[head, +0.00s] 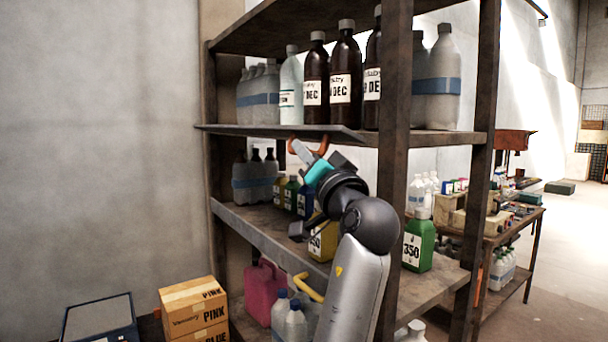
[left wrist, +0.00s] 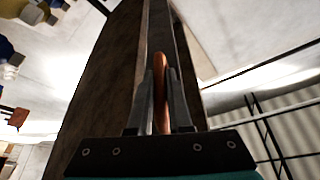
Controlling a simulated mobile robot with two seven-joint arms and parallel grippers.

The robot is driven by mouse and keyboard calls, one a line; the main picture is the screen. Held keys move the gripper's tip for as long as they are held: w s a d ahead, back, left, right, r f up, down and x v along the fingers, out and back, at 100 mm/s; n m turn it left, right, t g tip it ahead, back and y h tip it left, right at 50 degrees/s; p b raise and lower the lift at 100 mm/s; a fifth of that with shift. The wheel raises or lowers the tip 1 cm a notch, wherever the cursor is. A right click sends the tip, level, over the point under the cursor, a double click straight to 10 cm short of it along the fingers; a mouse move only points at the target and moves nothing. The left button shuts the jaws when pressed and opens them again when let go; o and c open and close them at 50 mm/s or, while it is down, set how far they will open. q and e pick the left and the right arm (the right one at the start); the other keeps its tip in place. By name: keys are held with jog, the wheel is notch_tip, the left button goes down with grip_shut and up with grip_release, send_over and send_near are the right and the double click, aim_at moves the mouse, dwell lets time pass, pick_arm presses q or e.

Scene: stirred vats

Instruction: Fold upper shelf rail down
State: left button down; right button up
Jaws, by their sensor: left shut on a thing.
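The upper shelf rail (head: 275,131) is a long, thin grey-brown board along the front edge of the upper shelf, seen nearly edge-on in the head view. It looks close to flat and juts out a little at the left. An orange handle (head: 322,146) hangs under it. My left gripper (head: 300,148) reaches up from below, just under the rail. In the left wrist view, the gripper's two fingers (left wrist: 161,110) are shut on the orange handle (left wrist: 160,75), with the dark board behind it. My right gripper is not in view.
Brown bottles (head: 345,75) and grey bottles (head: 443,80) stand on the upper shelf, close behind the rail. The lower shelf (head: 265,228) holds several coloured bottles around my arm. A shelf post (head: 394,150) stands close to the right. Cardboard boxes (head: 195,305) are stacked at lower left.

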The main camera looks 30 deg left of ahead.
pick_arm(q)
jog(key=shift+w+d+f+n+g+y+b, duration=0.15)
jog(key=shift+f+n+g+y+b, duration=0.15)
jog(key=shift+n+b, duration=0.45)
jog(key=shift+w+a+f+n+g+y+b, duration=0.1)
jog(key=shift+f+n+g+y+b, duration=0.15)
jog(key=shift+n+b, duration=0.45)
jog(key=shift+d+r+n+b, duration=0.1)
jog(key=shift+n+b, duration=0.25)
jog(key=shift+b, duration=0.3)
jog(key=c, duration=0.8)
grip_release()
jog(key=shift+w, duration=0.1)
jog(key=shift+c, duration=0.2)
